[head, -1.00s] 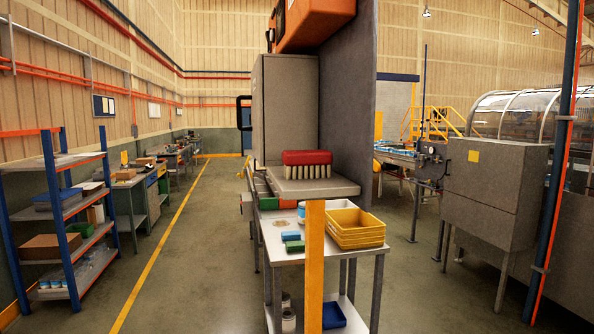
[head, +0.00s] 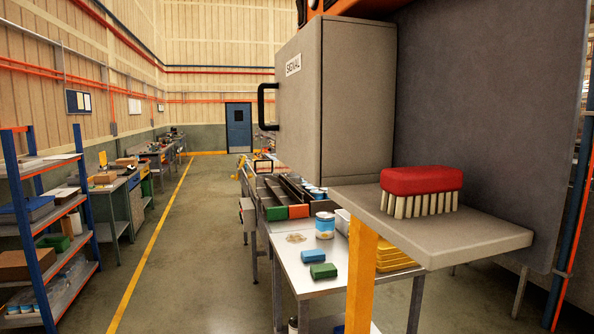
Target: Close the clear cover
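I cannot make out a clear cover in the head view now; the large grey panel (head: 480,95) fills the right side and blocks what lies behind it. My gripper is not in view, so its state and its place relative to the cover do not show.
A grey cabinet (head: 351,95) marked SIGNAL, with a black handle (head: 262,106), stands close. A shelf (head: 440,238) with a red brush (head: 421,190) juts out on an orange post (head: 359,285). A work table (head: 310,272) stands below. The floor (head: 205,245) along the yellow line is clear.

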